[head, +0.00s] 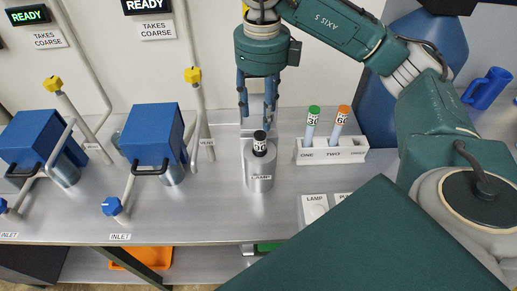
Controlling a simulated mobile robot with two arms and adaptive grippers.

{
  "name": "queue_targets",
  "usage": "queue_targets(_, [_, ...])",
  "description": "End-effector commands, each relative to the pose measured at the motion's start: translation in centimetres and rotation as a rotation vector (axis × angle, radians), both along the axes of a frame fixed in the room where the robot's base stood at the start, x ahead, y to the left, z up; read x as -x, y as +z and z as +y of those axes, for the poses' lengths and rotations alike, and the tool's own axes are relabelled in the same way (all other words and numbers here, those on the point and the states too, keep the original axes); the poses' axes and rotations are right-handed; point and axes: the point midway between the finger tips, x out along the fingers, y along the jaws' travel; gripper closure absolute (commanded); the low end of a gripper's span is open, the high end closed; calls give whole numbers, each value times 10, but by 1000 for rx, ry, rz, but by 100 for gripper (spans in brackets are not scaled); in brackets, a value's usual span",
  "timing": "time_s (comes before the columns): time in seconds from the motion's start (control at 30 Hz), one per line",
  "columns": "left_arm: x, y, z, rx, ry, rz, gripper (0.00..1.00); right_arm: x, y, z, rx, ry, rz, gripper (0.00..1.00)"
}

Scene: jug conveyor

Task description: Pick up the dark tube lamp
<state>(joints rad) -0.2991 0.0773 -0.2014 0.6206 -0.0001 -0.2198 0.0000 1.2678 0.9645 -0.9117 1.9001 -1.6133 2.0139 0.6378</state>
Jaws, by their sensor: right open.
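The dark tube lamp (260,145) stands upright in a metal cylindrical holder (260,168) on the bench, its dark cap with pale markings showing at the top. The holder hides its lower part. My right gripper (257,114) hangs above and slightly behind or over the lamp, fingers pointing down. It is open, with nothing between the fingers. I cannot tell how far the fingertips are from the cap. My left gripper is not in the head view.
A white rack (331,154) right of the holder holds a green-capped tube (312,125) and an orange-capped tube (340,125). Two blue boxes (152,132) with pipes stand at left. A white panel marked LAMP (315,208) lies near the front. A blue jug (487,88) is at far right.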

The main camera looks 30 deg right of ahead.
Motion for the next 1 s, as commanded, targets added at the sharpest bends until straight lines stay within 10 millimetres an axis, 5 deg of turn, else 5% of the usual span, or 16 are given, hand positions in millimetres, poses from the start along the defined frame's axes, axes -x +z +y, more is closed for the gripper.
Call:
queue_targets(0.3, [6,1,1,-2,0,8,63,0,-36,2,-5,4,1,54])
queue_targets(0.7, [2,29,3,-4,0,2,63,1,-84,4,-6,5,1,54])
queue_targets(0.97, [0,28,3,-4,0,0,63,1,-89,4,-6,5,-1,54])
queue_targets(1.0, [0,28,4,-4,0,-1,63,1,-89,4,-6,5,-1,62])
